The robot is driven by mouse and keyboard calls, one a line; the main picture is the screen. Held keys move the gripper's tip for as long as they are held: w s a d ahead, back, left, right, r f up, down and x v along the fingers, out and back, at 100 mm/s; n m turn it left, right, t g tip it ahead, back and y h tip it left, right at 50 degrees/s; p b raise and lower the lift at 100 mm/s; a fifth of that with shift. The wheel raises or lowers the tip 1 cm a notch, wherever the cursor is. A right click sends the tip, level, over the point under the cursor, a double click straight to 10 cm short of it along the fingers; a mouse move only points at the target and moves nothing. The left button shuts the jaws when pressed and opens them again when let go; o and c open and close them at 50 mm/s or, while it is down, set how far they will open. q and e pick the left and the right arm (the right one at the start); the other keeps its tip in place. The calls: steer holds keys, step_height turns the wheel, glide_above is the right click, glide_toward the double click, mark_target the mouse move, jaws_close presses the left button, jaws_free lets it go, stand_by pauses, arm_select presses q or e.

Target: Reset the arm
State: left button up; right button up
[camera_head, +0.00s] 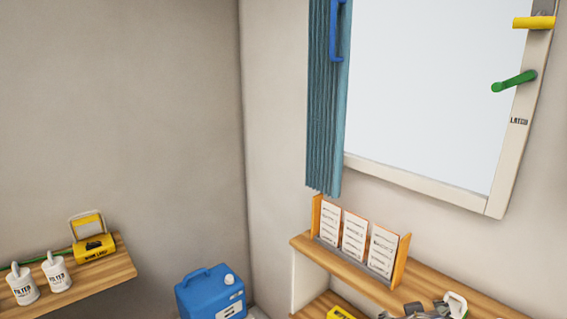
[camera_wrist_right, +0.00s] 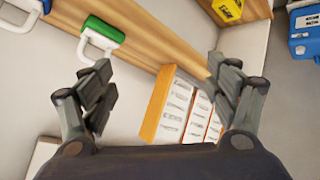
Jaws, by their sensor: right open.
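My right gripper (camera_wrist_right: 162,92) is open in the right wrist view. Its two dark fingers stand wide apart with nothing held between them. Behind the gap is an orange-ended rack (camera_wrist_right: 160,105) of white printed cards. In the head view, grey parts of what looks like my right gripper (camera_head: 425,309) show at the bottom edge, near the wooden shelf. A white and green handled item (camera_head: 457,305) is close beside them; it also shows in the right wrist view (camera_wrist_right: 103,32). My left gripper is out of view.
The card rack (camera_head: 354,240) stands on the wooden shelf (camera_head: 300,240) under the window. A blue jug (camera_head: 210,293) sits low in the corner. White bottles (camera_head: 56,272) and a yellow item (camera_head: 94,248) stand on the left shelf. A blue curtain (camera_head: 326,110) hangs beside the window.

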steer(key=s+a+f+n+g+y, duration=0.1)
steer(key=s+a+f+g+y, duration=0.1)
steer(key=s+f, duration=0.55)
steer(key=s+a+f+g+y, duration=0.1)
steer(key=s+a+f+g, duration=0.3)
steer(key=s, duration=0.7)
steer(key=s+a+f+n+y, duration=0.1)
steer(key=s+f+y, duration=0.1)
steer(key=s+f, duration=0.6)
step_height(320, 180, down, 25)
steer(key=s+g, duration=0.1)
steer(key=s, duration=0.1)
steer(key=s+d+f+g, duration=0.1)
steer(key=s+d+f, duration=0.2)
steer(key=s+f, duration=1.3)
steer(key=shift+s+f+g+h+b, duration=0.3)
steer(key=shift+s+f+b, duration=0.1)
steer(key=shift+s, duration=0.1)
steer(key=shift+d, duration=0.1)
